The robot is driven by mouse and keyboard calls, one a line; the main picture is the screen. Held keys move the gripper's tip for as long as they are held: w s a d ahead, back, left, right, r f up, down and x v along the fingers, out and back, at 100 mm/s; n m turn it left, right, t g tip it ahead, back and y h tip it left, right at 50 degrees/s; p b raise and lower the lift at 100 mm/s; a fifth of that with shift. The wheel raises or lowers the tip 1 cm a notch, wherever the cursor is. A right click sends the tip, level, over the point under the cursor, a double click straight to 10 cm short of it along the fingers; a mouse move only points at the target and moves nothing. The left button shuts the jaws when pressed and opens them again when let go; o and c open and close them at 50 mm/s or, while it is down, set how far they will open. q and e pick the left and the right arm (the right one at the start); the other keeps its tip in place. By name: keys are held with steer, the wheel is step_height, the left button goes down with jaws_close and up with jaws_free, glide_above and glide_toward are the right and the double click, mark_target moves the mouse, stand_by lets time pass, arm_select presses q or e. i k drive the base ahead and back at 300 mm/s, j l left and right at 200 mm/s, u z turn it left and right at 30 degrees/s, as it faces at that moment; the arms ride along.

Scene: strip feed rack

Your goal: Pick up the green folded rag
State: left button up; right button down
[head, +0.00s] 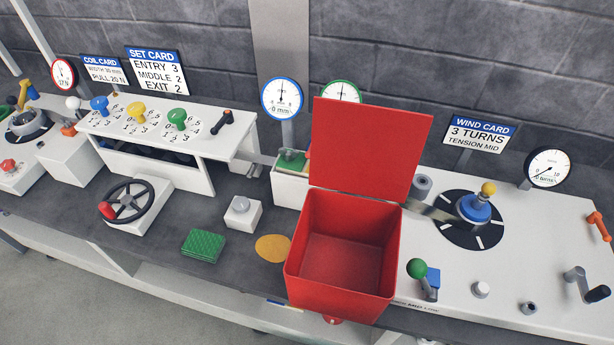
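The green folded rag (203,246) lies flat on the dark bench top, left of centre in the head view. It looks like a small green rectangular pad with a checked texture. Nothing covers it. Neither of my grippers shows in the head view.
An open red bin (343,252) with its lid up stands right of the rag. A yellow disc (273,248) and a white button box (243,213) lie between them. A handwheel (127,201) stands left. The bench's front edge is just below the rag.

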mark_target(206, 247)
steer(key=j+z, duration=0.25)
steer(key=j, duration=0.15)
steer(key=j+z, duration=0.25)
steer(key=j, duration=0.15)
steer(key=j+u, duration=0.5)
steer(key=i+l, duration=0.05)
